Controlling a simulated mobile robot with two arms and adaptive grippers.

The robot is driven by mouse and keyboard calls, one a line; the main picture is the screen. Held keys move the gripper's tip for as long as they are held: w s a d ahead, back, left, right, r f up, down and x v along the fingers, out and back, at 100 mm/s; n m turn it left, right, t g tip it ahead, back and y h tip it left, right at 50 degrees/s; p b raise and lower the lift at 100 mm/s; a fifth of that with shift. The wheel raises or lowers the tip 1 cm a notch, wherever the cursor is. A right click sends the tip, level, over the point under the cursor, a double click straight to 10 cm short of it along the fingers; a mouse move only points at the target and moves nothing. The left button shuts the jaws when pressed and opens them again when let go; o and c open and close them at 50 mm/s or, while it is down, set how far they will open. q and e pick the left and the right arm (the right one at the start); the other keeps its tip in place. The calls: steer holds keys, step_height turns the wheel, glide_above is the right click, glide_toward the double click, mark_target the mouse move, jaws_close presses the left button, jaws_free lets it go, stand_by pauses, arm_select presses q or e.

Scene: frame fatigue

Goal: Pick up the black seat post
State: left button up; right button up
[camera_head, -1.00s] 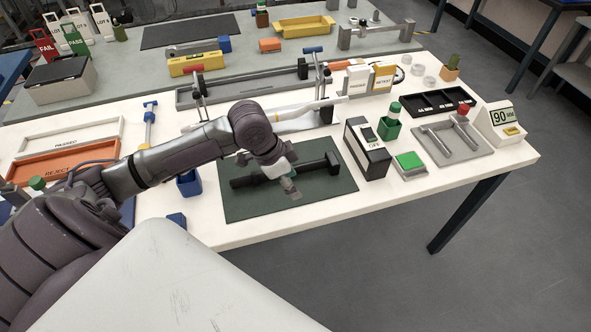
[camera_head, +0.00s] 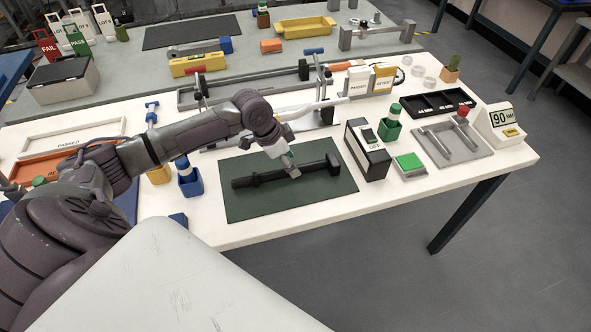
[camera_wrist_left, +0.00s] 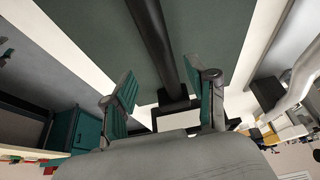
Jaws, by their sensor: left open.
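The black seat post (camera_head: 265,179) lies flat on a dark green mat (camera_head: 240,207), its thicker head at the right end. My left gripper (camera_head: 292,170) is open over the right half of the post, close to the head. In the left wrist view, the post (camera_wrist_left: 153,35) runs down between the two spread fingers of my left gripper (camera_wrist_left: 166,98), its head end beyond them. No grip on the post shows. Whether the fingertips are above it or beside it is hard to tell. My right gripper is not in view.
A black and white switch box (camera_head: 368,150) stands right of the mat. A blue holder (camera_head: 190,182) stands to its left. Behind the mat is a metal stand (camera_head: 325,95) with a white bar. A green button box (camera_head: 409,164) sits at the right.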

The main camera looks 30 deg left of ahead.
arm_select(q)
steer(key=x, duration=0.4)
steer(key=shift+w+a+f, duration=0.15)
steer(key=shift+a+f, duration=0.05)
jaws_close()
